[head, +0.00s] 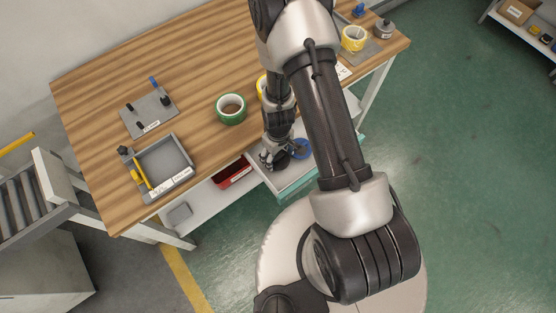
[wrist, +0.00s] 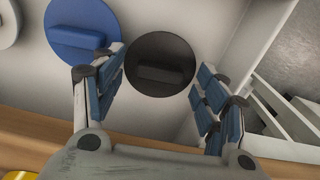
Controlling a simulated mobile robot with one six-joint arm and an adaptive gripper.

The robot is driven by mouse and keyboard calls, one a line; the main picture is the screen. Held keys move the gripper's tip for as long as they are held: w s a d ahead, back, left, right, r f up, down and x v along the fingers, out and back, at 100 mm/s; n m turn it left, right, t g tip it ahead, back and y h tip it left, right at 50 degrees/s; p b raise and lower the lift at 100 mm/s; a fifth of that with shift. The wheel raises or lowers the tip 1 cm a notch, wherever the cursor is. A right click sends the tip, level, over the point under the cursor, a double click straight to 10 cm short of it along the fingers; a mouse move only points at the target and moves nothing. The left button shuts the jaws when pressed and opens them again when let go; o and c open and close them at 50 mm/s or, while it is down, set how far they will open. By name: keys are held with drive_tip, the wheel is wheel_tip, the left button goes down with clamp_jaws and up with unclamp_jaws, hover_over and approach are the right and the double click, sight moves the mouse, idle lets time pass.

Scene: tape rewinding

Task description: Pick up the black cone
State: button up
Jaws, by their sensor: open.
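The black cone (wrist: 161,66) shows in the wrist view as a round black disc with a raised bar across it. It lies on a pale surface between and beyond my fingertips. My gripper (head: 271,160) is open and empty, low over the drawer (head: 293,184) at the table's front edge. In the wrist view its blue-padded fingers stand apart on either side of the black cone; I cannot tell whether they touch it. In the head view my gripper largely hides the cone.
A blue disc (wrist: 80,27) of the same kind lies close left of the black one. The drawer wall rises at right. The table (head: 215,75) holds a green tape roll (head: 231,109), a grey tray (head: 164,168) and a pegged plate (head: 148,113). A red bin (head: 232,173) sits below.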

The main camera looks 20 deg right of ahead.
drive_tip(key=shift+c, duration=0.6)
drive_tip(key=c, duration=0.9)
drive_tip(key=shift+r, duration=0.1)
